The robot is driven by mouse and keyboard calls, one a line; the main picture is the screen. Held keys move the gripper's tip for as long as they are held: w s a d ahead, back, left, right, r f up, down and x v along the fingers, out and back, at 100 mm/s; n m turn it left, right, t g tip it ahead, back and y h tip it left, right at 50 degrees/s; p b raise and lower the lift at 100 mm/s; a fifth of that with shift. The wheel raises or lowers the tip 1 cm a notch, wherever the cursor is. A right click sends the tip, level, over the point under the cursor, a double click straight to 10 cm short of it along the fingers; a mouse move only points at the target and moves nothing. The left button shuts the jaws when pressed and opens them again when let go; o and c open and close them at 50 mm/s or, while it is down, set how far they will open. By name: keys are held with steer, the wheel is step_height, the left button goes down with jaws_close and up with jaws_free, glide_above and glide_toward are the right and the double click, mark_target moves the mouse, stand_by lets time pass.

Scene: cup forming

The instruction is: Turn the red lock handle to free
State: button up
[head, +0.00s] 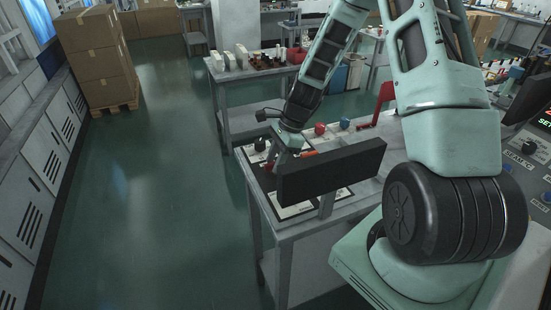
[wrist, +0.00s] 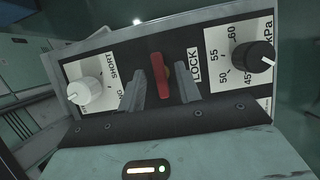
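The red lock handle (wrist: 160,75) stands upright in the middle of the dark panel in the wrist view, beside the label LOCK. My gripper (wrist: 160,88) is open, with one grey finger on each side of the handle. A gap shows between each finger and the handle, so I see no contact. How near the fingertips are in depth is hard to tell. In the head view my gripper (head: 281,158) is low over the bench panel, partly behind a black screen. A bit of red shows beside it, but I cannot tell if it is the handle.
A white knob (wrist: 86,92) by SHORT is left of the handle; a black knob (wrist: 260,57) with a kPa scale is right. The black screen (head: 332,170) stands at the bench front. A red knob (head: 320,129) and a blue knob (head: 345,123) stand behind.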

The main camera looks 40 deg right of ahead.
jaws_close()
steer(key=n+g, duration=0.1)
steer(key=n, duration=0.1)
steer(key=n+p, duration=0.1)
steer(key=n, duration=0.1)
steer(key=shift+w+r+n+g, duration=0.1)
steer(key=shift+w+n+g, duration=0.1)
steer(key=shift+n+g, duration=0.2)
steer(key=n, duration=0.2)
steer(key=n+g+p, duration=0.1)
steer(key=n, duration=0.1)
steer(key=shift+w+n+g, duration=0.15)
steer(key=shift+n+g, duration=0.15)
steer(key=n, duration=0.2)
steer(key=n+g+h, duration=0.1)
steer(key=n, duration=0.1)
steer(key=shift+a+h, duration=0.1)
steer(key=shift+h, duration=0.2)
steer(key=shift+w+n+g+h, duration=0.1)
steer(key=shift+n+g+h, duration=0.2)
steer(key=shift+n, duration=0.8)
steer(key=shift+n+g+h, duration=0.2)
steer(key=shift+n+h, duration=0.2)
steer(key=shift+n, duration=0.7)
